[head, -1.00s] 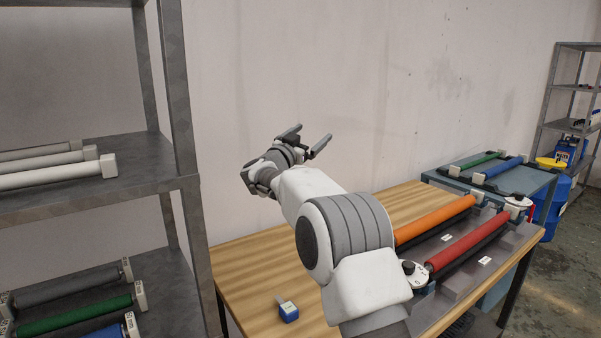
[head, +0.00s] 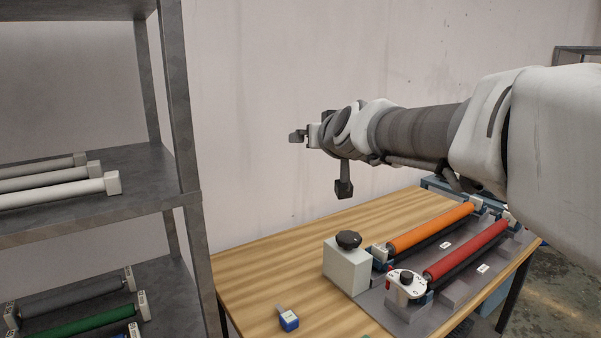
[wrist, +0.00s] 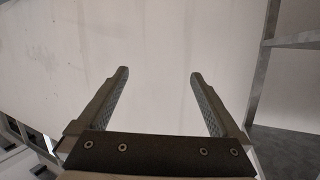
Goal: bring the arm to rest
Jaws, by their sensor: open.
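My gripper (head: 299,136) is at the end of my arm, raised above the wooden table in the head view and pointing left toward the shelf. In the wrist view my gripper (wrist: 158,75) shows its two fingers spread wide with nothing between them. My arm comes in from the right side of the head view and hides part of the wall and the right background.
A grey metal shelf (head: 184,100) with several rollers stands at left. The wooden table (head: 262,275) holds a plate processor with an orange roller (head: 430,228) and a red roller (head: 465,250), a black-knobbed box (head: 347,268) and a small blue item (head: 288,319). The table's left part is mostly clear.

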